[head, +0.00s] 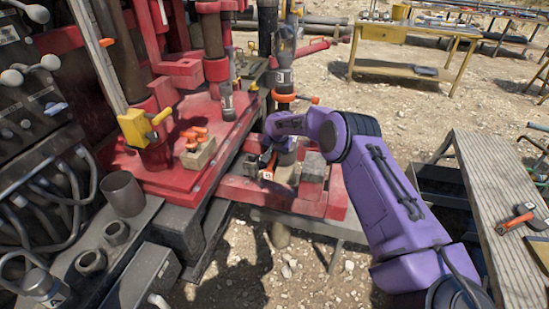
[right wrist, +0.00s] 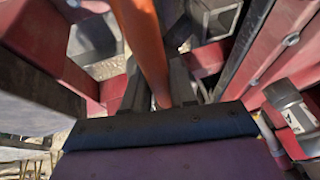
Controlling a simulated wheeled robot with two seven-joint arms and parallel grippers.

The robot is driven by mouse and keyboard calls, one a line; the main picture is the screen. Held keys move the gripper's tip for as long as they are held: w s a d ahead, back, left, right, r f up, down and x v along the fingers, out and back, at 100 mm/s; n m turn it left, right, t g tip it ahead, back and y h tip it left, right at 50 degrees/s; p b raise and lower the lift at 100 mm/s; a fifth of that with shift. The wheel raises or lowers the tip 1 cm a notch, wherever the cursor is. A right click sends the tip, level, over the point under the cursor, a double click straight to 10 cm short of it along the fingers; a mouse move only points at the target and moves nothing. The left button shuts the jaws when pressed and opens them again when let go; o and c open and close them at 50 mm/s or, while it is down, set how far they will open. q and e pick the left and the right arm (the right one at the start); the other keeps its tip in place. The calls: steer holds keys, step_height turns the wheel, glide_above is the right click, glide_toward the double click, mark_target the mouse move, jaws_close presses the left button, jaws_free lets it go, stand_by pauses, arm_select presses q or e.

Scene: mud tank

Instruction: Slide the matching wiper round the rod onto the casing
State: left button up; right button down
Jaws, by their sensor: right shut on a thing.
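The rod (head: 285,75) stands upright at the centre of the head view, with an orange ring (head: 285,97) around it and a short orange handle sticking out to the right. My purple right arm reaches in from the lower right, and its wrist covers the rod below that ring. My right gripper (right wrist: 180,90) is shut on an orange bar in the right wrist view (right wrist: 145,40). Orange also shows beside the wrist in the head view (head: 267,173). I cannot tell whether the bar belongs to the wiper. The casing top is largely hidden. My left gripper is not in view.
Red beams (head: 320,200) flank the rod's foot. A wooden bench (head: 500,185) with tools stands at right, a yellow table (head: 410,70) behind. Gravel between is clear.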

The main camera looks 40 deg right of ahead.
steer(key=shift+w+d+r, duration=0.1)
stand_by(0.3)
steer(key=shift+f, duration=0.45)
steer(key=c, duration=0.8)
jaws_free()
steer(key=shift+f, duration=0.1)
steer(key=b+v, duration=0.1)
steer(key=v, duration=0.9)
steer(key=shift+r, duration=0.25)
